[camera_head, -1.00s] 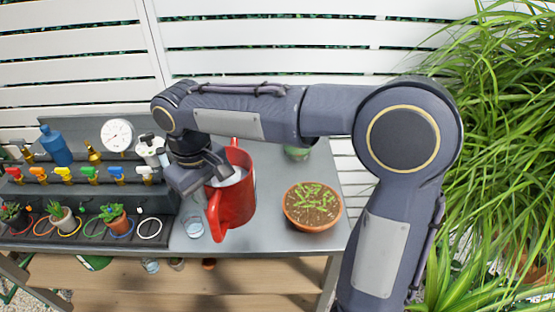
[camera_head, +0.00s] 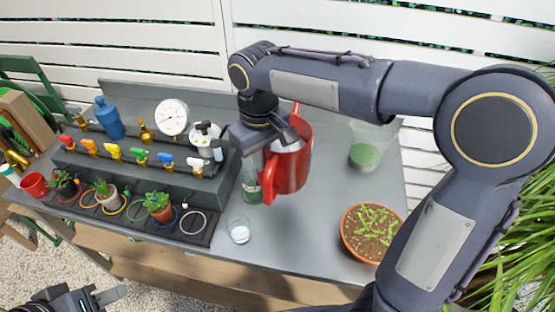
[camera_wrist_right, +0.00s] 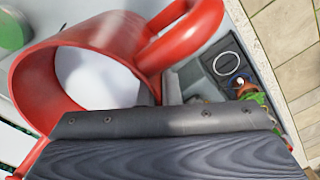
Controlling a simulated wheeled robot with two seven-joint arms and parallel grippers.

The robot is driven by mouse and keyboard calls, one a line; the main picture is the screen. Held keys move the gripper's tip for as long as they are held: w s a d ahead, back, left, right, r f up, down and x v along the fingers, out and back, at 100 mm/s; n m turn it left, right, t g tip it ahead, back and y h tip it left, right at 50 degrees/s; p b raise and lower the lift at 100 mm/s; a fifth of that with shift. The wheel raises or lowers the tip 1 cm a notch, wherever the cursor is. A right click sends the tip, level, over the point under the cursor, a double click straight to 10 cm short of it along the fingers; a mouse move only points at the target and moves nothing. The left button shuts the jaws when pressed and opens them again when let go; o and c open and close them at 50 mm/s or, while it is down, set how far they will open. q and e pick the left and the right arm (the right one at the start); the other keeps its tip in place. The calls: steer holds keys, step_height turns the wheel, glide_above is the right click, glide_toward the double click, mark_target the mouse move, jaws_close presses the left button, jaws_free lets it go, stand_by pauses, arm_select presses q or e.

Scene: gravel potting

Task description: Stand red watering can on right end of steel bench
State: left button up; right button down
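The red watering can (camera_head: 294,168) is over the middle-right part of the steel bench (camera_head: 310,235). My right gripper (camera_head: 272,145) is shut on the can's wall near its rim; the right wrist view also shows the can (camera_wrist_right: 100,35) with its rim at the fingers (camera_wrist_right: 160,92) and its open top facing the camera. Whether the can's base touches the bench is hard to tell. My left gripper (camera_head: 95,298) is partly in view at the lower left, away from the can; its opening is unclear.
A terracotta pot of seedlings (camera_head: 371,232) stands at the bench's right front. A clear vessel with green contents (camera_head: 365,156) stands behind it. A small glass (camera_head: 238,230) is at the front edge. A valve rack (camera_head: 140,165) fills the left. Bare steel lies between glass and pot.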

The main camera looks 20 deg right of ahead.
mark_target(299, 164)
steer(key=d+f, duration=0.1)
steer(key=d, duration=0.1)
steer(key=s+d+f, duration=0.1)
steer(key=d, duration=0.2)
steer(key=d+f, duration=0.1)
steer(key=d, duration=0.2)
steer(key=shift+s+f, duration=0.1)
steer(key=shift+s, duration=0.1)
steer(key=d+f, duration=0.5)
steer(key=f, duration=0.4)
steer(key=shift+s, duration=0.45)
steer(key=shift+f, duration=0.25)
steer(key=c, duration=2)
jaws_free()
steer(key=shift+s, duration=0.1)
steer(key=o, duration=0.4)
steer(key=shift+c, duration=0.2)
